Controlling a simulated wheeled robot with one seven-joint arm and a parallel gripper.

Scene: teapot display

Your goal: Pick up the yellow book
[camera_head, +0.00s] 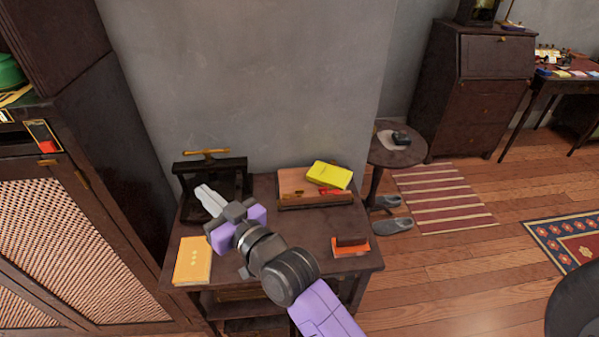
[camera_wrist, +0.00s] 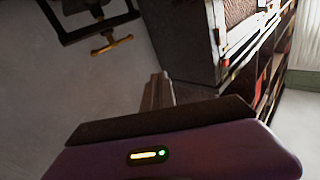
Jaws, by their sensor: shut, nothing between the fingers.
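A bright yellow book (camera_head: 329,175) lies tilted across a wooden slanted box on the small dark table. A second, orange-yellow book (camera_head: 193,261) with small marks on its cover lies flat at the table's left front corner. My gripper (camera_head: 207,197) is over the table's back left, in front of the black press and apart from both books. Its fingers are together and empty, and they also show shut in the wrist view (camera_wrist: 158,90). Neither book is visible in the wrist view.
A black press (camera_head: 212,171) with a brass handle stands at the table's back left. The wooden box (camera_head: 300,202) holds small red and brass items. Orange and brown books (camera_head: 350,246) lie at the right front. A tall cabinet (camera_head: 75,190) stands left; a round side table (camera_head: 397,157) stands right.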

